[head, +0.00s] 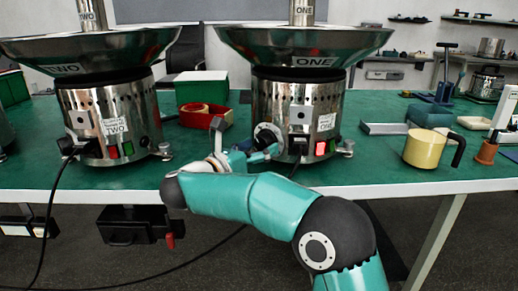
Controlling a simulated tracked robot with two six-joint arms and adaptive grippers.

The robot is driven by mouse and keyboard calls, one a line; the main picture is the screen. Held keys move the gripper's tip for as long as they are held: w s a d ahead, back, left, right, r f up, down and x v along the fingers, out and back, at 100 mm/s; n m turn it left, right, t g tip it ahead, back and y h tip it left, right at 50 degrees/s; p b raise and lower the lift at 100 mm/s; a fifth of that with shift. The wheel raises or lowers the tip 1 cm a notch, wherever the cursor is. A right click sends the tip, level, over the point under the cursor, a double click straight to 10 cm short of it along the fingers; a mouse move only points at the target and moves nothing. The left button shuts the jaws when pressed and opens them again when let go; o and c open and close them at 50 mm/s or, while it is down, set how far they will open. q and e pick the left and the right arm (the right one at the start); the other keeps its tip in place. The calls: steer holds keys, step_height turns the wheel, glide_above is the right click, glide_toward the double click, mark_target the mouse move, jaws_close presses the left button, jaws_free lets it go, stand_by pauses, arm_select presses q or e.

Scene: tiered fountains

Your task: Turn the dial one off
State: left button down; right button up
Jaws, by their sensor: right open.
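The fountain labelled ONE (265,110) stands on the green table right of centre. A red switch (320,148) beside the dial looks lit. My right arm covers part of the table edge. My left gripper is not in view.
The fountain labelled TWO (85,105) stands at the left with a cable hanging from it. A red tray (215,117) and green box (202,88) are between the fountains. A yellow mug (424,149) and terracotta pot (487,152) stand at the right.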

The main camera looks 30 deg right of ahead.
steer(key=shift+d, duration=0.35)
steer(key=c, duration=1.2)
steer(key=shift+o, duration=0.2)
